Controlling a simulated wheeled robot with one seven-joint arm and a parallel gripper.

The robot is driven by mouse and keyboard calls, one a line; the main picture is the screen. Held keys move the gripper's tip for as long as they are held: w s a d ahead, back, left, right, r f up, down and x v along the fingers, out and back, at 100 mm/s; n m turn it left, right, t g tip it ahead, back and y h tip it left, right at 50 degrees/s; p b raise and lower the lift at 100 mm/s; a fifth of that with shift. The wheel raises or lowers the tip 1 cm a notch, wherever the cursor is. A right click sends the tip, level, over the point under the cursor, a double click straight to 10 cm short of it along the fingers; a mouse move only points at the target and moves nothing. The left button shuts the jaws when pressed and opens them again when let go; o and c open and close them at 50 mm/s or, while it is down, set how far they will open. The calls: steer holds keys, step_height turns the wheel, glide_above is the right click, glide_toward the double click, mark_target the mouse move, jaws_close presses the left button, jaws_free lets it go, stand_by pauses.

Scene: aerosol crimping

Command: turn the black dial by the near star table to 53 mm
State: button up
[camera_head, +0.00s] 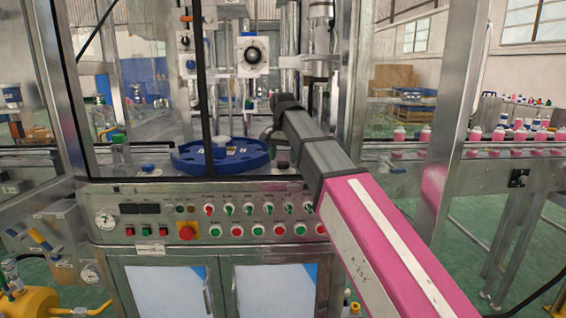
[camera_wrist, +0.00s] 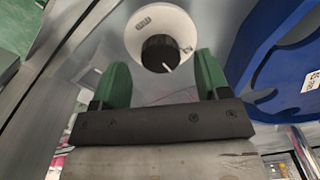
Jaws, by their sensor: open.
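The black dial (camera_wrist: 158,54) sits on a round white scale plate (camera_wrist: 165,18) in the wrist view, with a short white pointer mark on its lower side. Small dark print shows on the plate; I cannot read the value. My gripper (camera_wrist: 161,64) is open, its two green fingers left and right of the dial in the picture. Whether they are level with the dial or short of it I cannot tell. The blue star table (camera_wrist: 283,55) is to the right, and in the head view (camera_head: 200,160) left of my arm's end. My fingers are not clear in the head view.
Metal frame posts (camera_head: 204,90) stand around the machine. A control panel (camera_head: 205,225) with buttons runs along the front. Pink bottles (camera_head: 476,133) line a conveyor at right.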

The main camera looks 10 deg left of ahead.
steer(key=shift+f, duration=1.1)
steer(key=c, duration=0.9)
steer(key=n, duration=0.3)
steer(key=shift+n, duration=0.4)
steer(key=shift+d+n, duration=0.1)
steer(key=shift+n, duration=2)
